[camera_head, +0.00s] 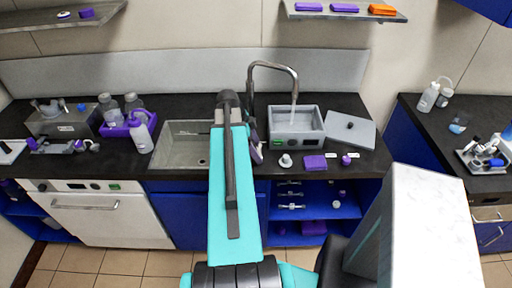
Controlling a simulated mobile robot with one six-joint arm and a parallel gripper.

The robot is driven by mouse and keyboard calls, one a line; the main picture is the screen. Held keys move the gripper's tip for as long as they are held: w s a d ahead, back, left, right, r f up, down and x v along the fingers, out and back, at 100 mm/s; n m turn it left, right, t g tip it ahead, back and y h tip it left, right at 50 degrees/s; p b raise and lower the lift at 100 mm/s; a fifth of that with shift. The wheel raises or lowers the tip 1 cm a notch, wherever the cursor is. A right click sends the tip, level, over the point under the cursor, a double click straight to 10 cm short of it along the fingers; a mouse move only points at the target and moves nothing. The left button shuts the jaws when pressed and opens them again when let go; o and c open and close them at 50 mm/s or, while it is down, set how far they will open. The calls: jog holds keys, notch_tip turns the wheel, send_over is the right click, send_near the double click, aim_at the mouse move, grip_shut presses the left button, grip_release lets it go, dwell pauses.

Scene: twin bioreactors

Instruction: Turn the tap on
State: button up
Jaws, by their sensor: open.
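The tap is a tall grey curved pipe (271,65) rising at the back of the counter, behind the end of my arm. Its spout bends to the right and points down over a grey box-shaped bath. A pale vertical streak shows under the spout; I cannot tell whether it is water. The tap's base and any handle are hidden by my arm. The sink (181,149) is left of my arm. My gripper (255,146) is at the arm's far end, near the tap's lower part, mostly hidden by the arm. It is open; whether it touches the tap is unclear.
The grey bath (297,137) stands right of my gripper, with a flat grey lid (350,130) beside it. A purple block (315,162) and small items lie in front. A purple rack with bottles (127,129) stands left of the sink. A shelf (345,14) hangs above.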

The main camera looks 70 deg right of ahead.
jog(key=shift+w+r, duration=0.1)
jog(key=shift+r, duration=0.05)
jog(key=b+v, duration=0.3)
jog(key=v, duration=1)
jog(key=shift+r+b, duration=0.25)
jog(key=shift+b, duration=0.05)
dwell(0.5)
jog(key=shift+r, duration=0.1)
